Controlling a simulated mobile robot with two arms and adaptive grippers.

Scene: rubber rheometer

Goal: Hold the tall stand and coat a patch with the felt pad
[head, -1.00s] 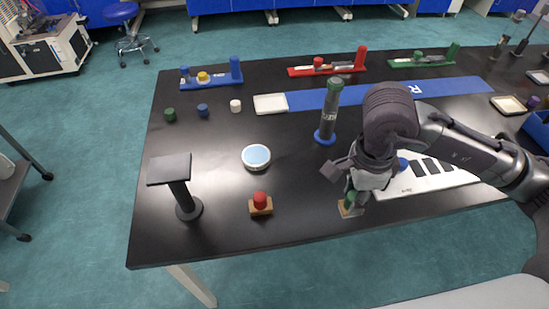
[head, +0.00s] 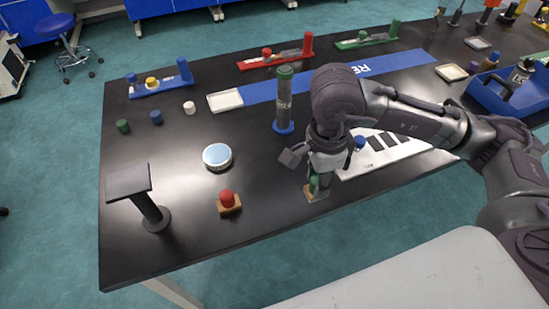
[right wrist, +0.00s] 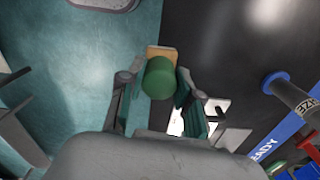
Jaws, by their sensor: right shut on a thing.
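The tall black stand (head: 150,208) with a flat square top (head: 128,181) stands upright at the table's left front. My right gripper (head: 316,182) points down near the front edge, shut on the green knob (right wrist: 159,78) of a pad with a wooden base (head: 317,195). The wooden base (right wrist: 160,52) also shows in the right wrist view; whether it touches the table is unclear. A similar pad with a red knob (head: 228,198) stands between stand and gripper. A white sheet with black patches (head: 398,152) lies right of my gripper, partly hidden by my arm. My left gripper is out of view.
A round dish with a light-blue top (head: 217,157) lies behind the red-knobbed pad. A dark cylinder on a blue base (head: 284,105) stands behind my right gripper. A blue mat (head: 350,72), a white tray (head: 225,100) and coloured racks lie farther back. A blue bin (head: 510,95) is at right.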

